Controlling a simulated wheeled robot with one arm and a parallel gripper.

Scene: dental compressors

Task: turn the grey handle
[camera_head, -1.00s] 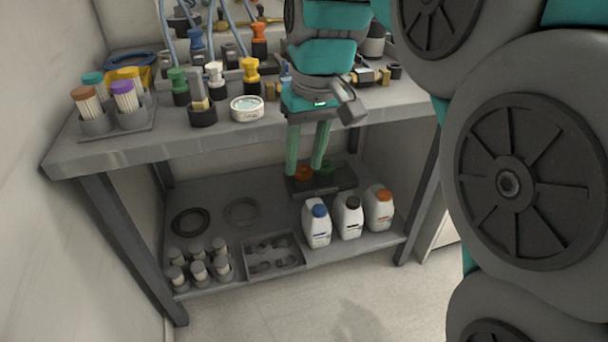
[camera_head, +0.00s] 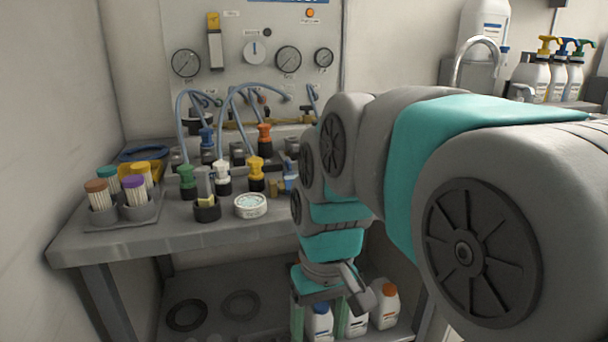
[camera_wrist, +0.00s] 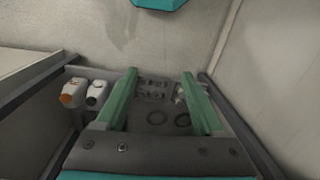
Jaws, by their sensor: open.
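I cannot single out the grey handle for sure. In the head view, a wall panel (camera_head: 228,90) carries a lever with a yellow top and a pale grey lower part (camera_head: 215,50), and a round white selector knob (camera_head: 255,52). Below it, small dark fittings stand along the pipework, partly behind the hoses. My gripper (camera_head: 319,318) hangs pointing down in front of the bench's front edge, well below the panel. In the wrist view my gripper (camera_wrist: 160,74) shows two green fingers wide apart with nothing between them, over the lower shelf.
The bench (camera_head: 160,238) holds coloured connectors, a round white tin (camera_head: 250,205) and brush pots (camera_head: 135,205). White bottles (camera_head: 385,303) and dark rings (camera_head: 187,315) are on the lower shelf. Blue-grey hoses (camera_head: 235,105) arch before the panel. Spray bottles (camera_head: 560,75) stand at right.

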